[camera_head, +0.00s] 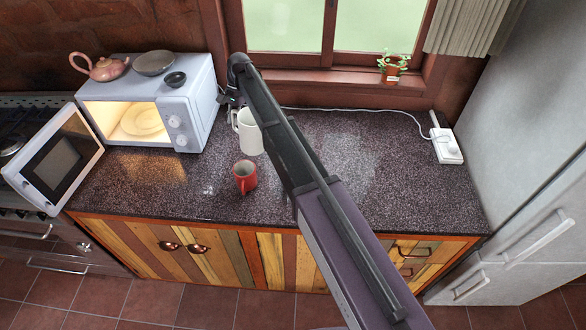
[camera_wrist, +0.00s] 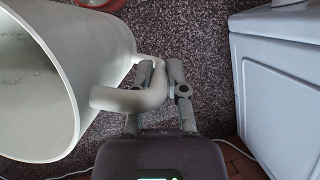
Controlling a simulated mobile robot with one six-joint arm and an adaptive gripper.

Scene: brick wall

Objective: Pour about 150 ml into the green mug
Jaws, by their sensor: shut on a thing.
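A white jug (camera_head: 249,134) is at the middle left of the dark counter, beside my arm. My gripper (camera_head: 231,101) is at its handle side, small and partly hidden in the head view. In the wrist view my gripper (camera_wrist: 160,77) is shut on the handle of the white jug (camera_wrist: 60,70), whose wide mouth faces the camera. The jug looks about upright; I cannot tell whether it touches the counter or how much it holds. A red mug (camera_head: 244,177) stands in front of the jug, apart from it. No green mug shows in either view.
A microwave (camera_head: 160,100) with its door open and a plate inside stands left. A teapot (camera_head: 101,68), a dish (camera_head: 154,62) and a small dark bowl (camera_head: 175,79) are on top. A power strip (camera_head: 446,146) with a cable lies right. The right counter looks clear.

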